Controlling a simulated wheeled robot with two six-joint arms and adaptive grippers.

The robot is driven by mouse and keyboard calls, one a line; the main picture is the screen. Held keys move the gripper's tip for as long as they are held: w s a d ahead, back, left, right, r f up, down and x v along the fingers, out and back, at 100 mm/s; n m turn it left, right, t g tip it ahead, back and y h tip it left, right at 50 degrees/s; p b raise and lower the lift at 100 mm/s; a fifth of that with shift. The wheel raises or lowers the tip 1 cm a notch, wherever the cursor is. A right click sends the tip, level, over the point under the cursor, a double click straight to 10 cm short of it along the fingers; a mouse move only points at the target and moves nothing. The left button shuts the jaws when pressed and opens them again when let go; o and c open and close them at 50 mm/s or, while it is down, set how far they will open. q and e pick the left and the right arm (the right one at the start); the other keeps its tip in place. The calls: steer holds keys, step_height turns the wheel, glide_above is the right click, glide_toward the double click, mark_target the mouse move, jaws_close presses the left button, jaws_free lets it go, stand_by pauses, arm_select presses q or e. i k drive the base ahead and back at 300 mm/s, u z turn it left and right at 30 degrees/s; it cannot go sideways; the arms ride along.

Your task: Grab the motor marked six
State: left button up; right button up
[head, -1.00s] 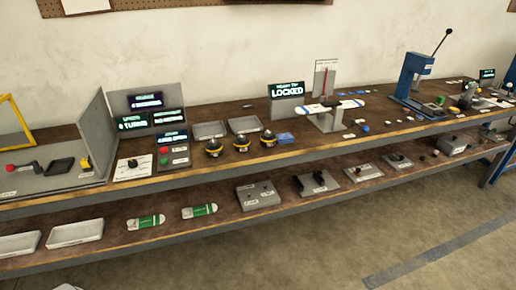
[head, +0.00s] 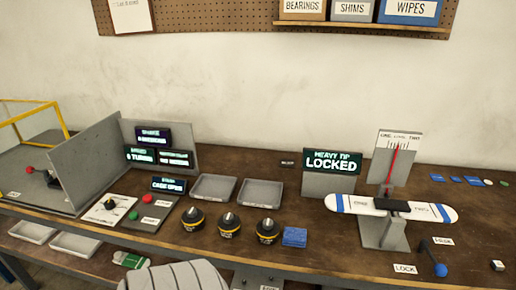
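Three small round motors stand in a row on the bench top, dark with a yellow band and a silver shaft on top. They are the left motor (head: 193,219), the middle motor (head: 229,225) and the right motor (head: 267,232). Small marks show on their bands, but I cannot read which one is six. Neither of my grippers is in view. A grey ribbed part at the bottom edge appears to be part of my arm.
Two empty grey trays (head: 213,187) lie behind the motors. A control panel with red and green buttons (head: 148,211) stands to the left. A balance with a white beam (head: 392,208) and a "LOCKED" sign (head: 332,161) stand right. A lower shelf holds trays (head: 75,245).

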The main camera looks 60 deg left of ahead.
mark_target(196, 224)
steer(key=i, duration=1.1)
steer(key=u, duration=2.3)
